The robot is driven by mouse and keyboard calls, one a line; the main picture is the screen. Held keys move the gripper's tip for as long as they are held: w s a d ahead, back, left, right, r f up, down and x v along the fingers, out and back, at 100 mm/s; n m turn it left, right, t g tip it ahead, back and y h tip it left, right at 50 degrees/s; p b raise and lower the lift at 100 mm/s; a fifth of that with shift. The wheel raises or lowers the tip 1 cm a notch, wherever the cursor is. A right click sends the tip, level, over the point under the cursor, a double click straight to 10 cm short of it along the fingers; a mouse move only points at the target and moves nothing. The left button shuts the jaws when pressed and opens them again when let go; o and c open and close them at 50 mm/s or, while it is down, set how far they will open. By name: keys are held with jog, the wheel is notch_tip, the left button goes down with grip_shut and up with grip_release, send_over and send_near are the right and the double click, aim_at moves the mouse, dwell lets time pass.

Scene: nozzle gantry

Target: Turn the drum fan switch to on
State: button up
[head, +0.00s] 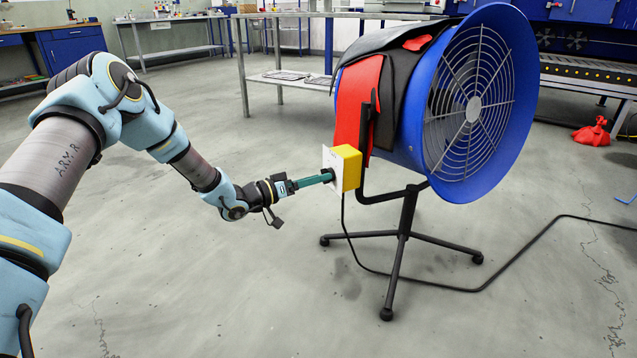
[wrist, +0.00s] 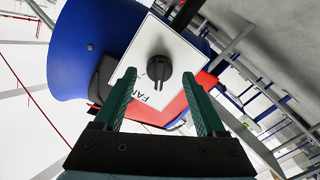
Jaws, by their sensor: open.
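The blue drum fan (head: 480,100) stands on a black wheeled stand, its round grille facing right. A yellow switch box (head: 347,168) with a white faceplate is fixed on the near left side of the stand. In the wrist view the white faceplate (wrist: 178,50) carries a black rotary knob (wrist: 158,68) and lettering that starts with "FAN". My gripper (head: 330,176) reaches the faceplate from the left in the head view. In the wrist view my gripper (wrist: 160,85) is open, with its green fingers on either side below the knob. I cannot tell whether the fingertips touch the plate.
Red and black cloths (head: 358,100) hang over the fan's drum beside the box. A black cable (head: 490,285) runs from the box across the floor to the right. A metal table (head: 280,78) stands behind. The floor in front is clear.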

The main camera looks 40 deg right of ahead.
jog(key=shift+s+d, duration=0.15)
jog(key=shift+d, duration=0.3)
grip_shut()
dwell(0.4)
